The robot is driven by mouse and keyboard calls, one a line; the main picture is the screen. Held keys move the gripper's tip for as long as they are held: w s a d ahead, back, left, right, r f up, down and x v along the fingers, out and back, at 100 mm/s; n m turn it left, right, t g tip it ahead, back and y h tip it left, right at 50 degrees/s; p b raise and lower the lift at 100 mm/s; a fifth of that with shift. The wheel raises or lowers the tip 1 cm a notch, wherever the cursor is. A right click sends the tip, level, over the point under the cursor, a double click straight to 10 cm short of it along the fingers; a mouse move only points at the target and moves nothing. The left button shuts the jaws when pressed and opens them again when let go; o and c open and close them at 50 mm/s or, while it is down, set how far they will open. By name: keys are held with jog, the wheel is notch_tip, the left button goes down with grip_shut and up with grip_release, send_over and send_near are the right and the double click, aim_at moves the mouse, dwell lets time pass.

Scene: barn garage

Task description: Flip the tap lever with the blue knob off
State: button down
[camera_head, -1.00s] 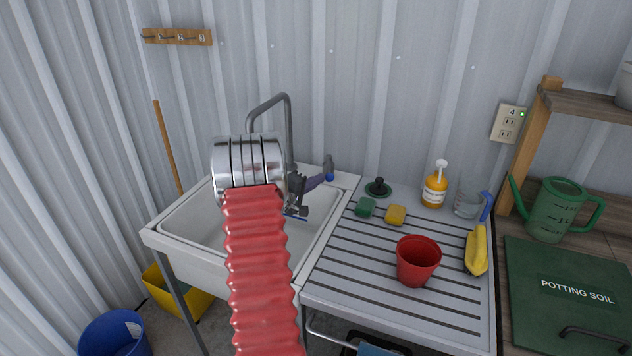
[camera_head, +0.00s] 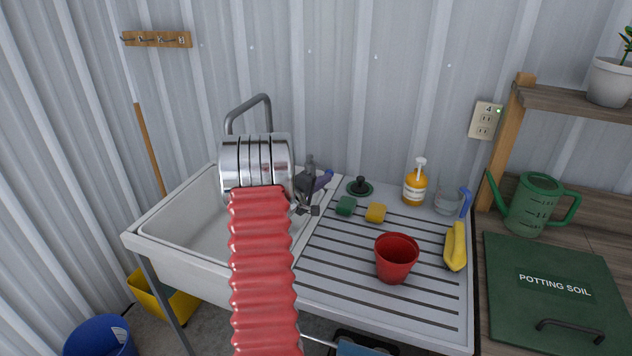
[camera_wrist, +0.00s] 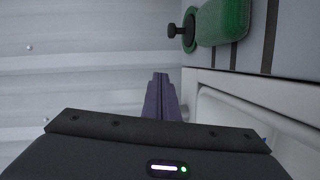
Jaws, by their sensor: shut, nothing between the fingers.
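The grey tap spout (camera_head: 265,100) arches behind the sink (camera_head: 180,222), partly hidden by my arm. A grey upright part of the tap (camera_head: 310,162) shows just behind my gripper (camera_head: 327,177). I cannot make out the blue knob or its lever in either current view; my gripper and arm cover that area. My gripper's purple fingers are shut and empty beside the tap, above the sink's right rear rim. In the wrist view the shut fingers (camera_wrist: 160,76) point toward the wall, and no tap part shows between or before them.
A soap bottle (camera_head: 415,188), a glass (camera_head: 447,201) and a red cup (camera_head: 396,259) stand on the drainboard. The corrugated wall is close behind.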

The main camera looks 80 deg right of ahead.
jog(key=shift+s+d, duration=0.3)
jog(key=shift+s, duration=0.25)
jog(key=shift+s+r, duration=0.1)
jog(key=a+r, duration=0.1)
jog(key=a, duration=1.2)
jog(key=shift+w+r, duration=0.2)
jog(key=shift+r, duration=0.2)
dwell(0.6)
